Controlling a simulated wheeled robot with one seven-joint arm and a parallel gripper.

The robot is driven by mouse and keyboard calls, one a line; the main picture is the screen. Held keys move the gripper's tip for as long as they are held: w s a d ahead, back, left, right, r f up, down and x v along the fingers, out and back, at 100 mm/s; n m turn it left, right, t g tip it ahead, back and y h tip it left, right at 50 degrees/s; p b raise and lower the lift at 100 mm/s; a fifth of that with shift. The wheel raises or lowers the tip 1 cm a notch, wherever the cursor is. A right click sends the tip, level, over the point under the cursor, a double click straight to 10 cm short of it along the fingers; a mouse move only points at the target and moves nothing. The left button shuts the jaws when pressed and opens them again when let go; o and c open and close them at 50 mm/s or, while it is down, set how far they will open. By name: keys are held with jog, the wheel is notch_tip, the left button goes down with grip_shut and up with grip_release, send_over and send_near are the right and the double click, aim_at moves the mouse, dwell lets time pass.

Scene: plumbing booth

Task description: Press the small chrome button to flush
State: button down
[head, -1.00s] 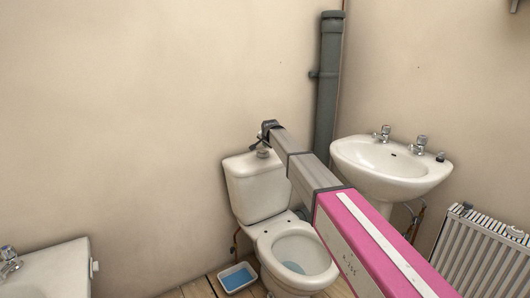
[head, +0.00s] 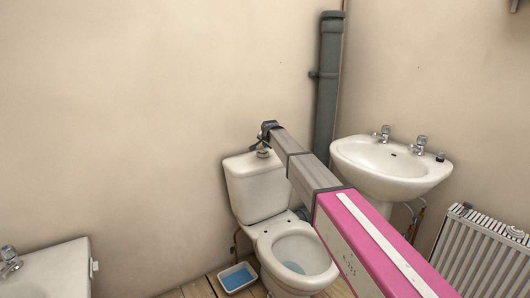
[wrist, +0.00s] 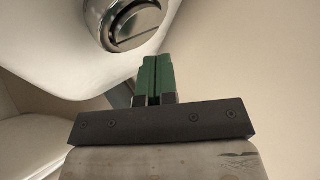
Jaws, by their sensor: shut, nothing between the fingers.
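The round chrome flush button (wrist: 135,20) shows at the top of the wrist view, cut by the frame edge, with a dividing line across its face. It is set in the white cistern lid (wrist: 65,45). In the head view the button (head: 263,153) is a small spot on the toilet cistern (head: 258,190). My gripper (wrist: 157,62) has its green fingers together and empty, just beside the button in the wrist view. In the head view my gripper (head: 256,146) is over the cistern top. I cannot tell whether the fingertips touch the button.
The toilet bowl (head: 270,238) is open in front of the cistern. A tray with blue liquid (head: 238,278) lies on the floor to its left. A washbasin (head: 365,165) and a grey pipe (head: 327,90) stand to the right, with a radiator (head: 480,255) farther right.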

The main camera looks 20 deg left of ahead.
jog(key=shift+f, duration=0.3)
jog(key=shift+f, duration=0.55)
dwell(0.7)
jog(key=shift+r, duration=3.5)
